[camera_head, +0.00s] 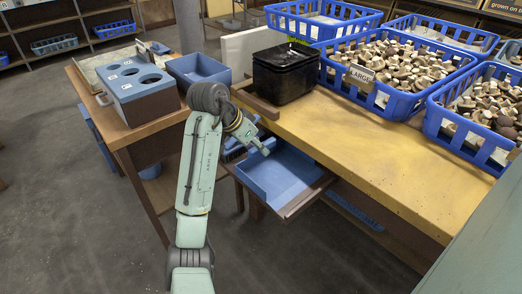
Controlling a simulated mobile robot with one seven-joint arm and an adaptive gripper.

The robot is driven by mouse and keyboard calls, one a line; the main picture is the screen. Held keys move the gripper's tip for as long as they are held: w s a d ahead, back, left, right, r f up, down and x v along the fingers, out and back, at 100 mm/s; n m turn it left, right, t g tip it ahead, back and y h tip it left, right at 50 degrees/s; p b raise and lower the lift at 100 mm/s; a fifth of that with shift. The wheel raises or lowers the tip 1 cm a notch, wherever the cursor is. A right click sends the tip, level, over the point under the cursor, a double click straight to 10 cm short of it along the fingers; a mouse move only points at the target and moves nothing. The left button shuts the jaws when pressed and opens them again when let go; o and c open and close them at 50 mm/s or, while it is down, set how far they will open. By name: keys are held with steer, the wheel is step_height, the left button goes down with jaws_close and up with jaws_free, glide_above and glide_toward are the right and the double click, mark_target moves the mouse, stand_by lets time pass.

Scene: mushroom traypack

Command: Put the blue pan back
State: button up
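A shallow blue pan (283,172) lies in a pulled-out drawer (307,200) under the front edge of the yellow-topped bench. The pan looks empty. My gripper (260,146) is at the pan's back left corner, over or beside its rim; I cannot tell whether it touches. The fingers are small and partly hidden, so open or shut is unclear. A second blue pan (198,69) stands on the left table beside a blue-topped box with round holes (137,82).
Black stacked trays (286,72) stand at the bench's left end. Blue crates of mushrooms (398,101) (468,142) fill the back and right. The bench front (390,178) is clear. Open floor (100,235) lies left of my arm.

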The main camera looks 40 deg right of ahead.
steer(key=p+v, duration=0.1)
steer(key=v, duration=0.7)
steer(key=shift+r, duration=0.15)
